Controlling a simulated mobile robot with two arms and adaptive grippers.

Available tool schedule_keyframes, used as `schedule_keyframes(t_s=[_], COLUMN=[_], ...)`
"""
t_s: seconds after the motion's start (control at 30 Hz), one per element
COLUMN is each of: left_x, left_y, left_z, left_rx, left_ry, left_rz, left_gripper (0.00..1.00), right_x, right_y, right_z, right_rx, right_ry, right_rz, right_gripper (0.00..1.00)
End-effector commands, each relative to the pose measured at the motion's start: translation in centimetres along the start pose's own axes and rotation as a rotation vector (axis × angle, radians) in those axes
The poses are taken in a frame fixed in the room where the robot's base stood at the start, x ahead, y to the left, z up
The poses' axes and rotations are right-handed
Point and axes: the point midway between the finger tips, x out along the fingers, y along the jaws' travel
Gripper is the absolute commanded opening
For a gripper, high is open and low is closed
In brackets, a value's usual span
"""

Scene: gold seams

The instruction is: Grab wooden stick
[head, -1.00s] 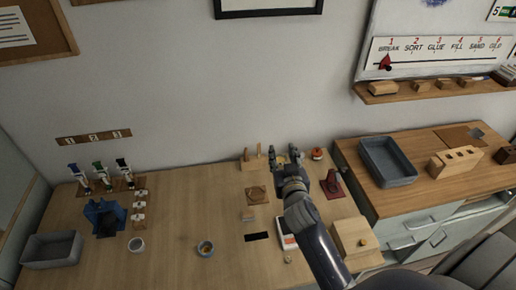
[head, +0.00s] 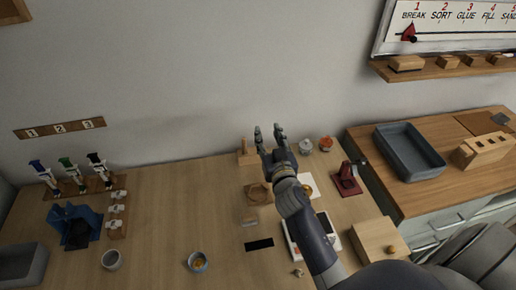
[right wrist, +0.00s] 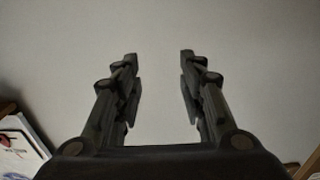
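A small wooden block or holder (head: 247,158) stands at the back of the table against the wall. A thin upright wooden piece (head: 244,145) rises from it; it may be the wooden stick, but it is too small to be sure. My right gripper (head: 268,131) is open and empty, just to the right of this piece in the head view, with its fingers pointing toward the wall. In the right wrist view, the two fingers (right wrist: 160,85) are wide apart with only blank wall between them. My left gripper is not in view.
My right forearm passes over a scale (head: 292,240). A red stand (head: 347,180), a grey jar (head: 306,146) and an orange-topped jar (head: 326,144) are on its right. A wooden box (head: 375,240) stands at the front right.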

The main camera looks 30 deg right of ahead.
Motion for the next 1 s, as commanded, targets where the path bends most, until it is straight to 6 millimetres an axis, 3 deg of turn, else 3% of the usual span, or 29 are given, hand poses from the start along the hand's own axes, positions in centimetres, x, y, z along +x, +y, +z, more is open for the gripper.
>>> schedule_keyframes(t_s=[0.03, 0.2, 0.3, 0.5, 0.8, 1.0], left_x=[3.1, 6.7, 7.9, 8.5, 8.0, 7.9], left_y=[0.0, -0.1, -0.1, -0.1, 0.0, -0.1], left_z=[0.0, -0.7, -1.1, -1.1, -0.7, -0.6], left_rx=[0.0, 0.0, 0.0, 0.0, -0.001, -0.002], left_ry=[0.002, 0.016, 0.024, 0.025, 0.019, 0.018], left_rz=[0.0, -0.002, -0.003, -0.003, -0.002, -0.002], left_gripper=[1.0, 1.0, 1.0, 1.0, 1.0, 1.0], right_x=[0.0, 0.0, 0.0, 0.4, 4.6, 5.9], right_y=[0.0, 0.0, 0.0, 0.0, 0.0, 0.0], right_z=[3.1, 6.7, 7.9, 8.6, 8.4, 8.5], right_rx=[0.0, 0.0, 0.0, 0.0, 0.0, -0.001], right_ry=[-0.001, 0.0, 0.0, 0.001, 0.0, 0.0], right_rz=[0.0, 0.0, 0.0, 0.0, 0.001, 0.0], right_gripper=[0.38, 0.38, 0.38, 0.38, 0.38, 0.38])
